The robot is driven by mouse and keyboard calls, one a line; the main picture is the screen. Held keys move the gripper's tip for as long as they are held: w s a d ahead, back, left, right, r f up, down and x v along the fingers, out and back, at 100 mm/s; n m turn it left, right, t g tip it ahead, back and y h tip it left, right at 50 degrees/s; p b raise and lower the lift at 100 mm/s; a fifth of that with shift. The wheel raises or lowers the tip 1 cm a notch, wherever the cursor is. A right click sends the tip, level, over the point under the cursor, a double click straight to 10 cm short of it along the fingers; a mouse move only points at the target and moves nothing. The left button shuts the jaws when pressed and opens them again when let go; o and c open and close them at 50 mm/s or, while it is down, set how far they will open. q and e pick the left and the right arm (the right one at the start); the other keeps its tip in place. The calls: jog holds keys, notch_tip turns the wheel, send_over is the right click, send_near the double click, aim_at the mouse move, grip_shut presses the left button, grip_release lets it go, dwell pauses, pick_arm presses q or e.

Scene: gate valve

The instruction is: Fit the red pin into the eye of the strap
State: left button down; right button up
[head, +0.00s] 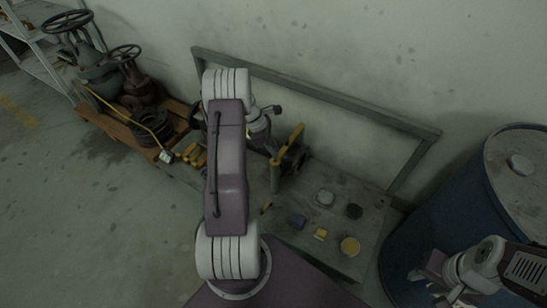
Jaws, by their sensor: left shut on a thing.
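My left gripper (266,143) is largely hidden behind my arm, over the back part of the bench. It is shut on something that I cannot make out. A yellow bar on an upright (289,144) and dark valve parts (294,160) are just to its right. I cannot make out the red pin or the eye of the strap. My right gripper (428,283) is at the lower right, in front of the blue drum and away from the bench. Its fingers are too small and dark to tell whether they are open.
A blue drum (455,190) stands at right. Valves with handwheels (68,20) and a yellow line (125,113) are at left. A grey frame (330,97) stands behind.

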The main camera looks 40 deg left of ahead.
pick_arm(q)
notch_tip(320, 180, down, 4)
jog(key=b, duration=0.2)
jog(key=shift+b, duration=0.3)
jog(key=shift+r, duration=0.15)
jog(key=c, duration=1.5)
grip_release()
jog(key=shift+c, duration=0.2)
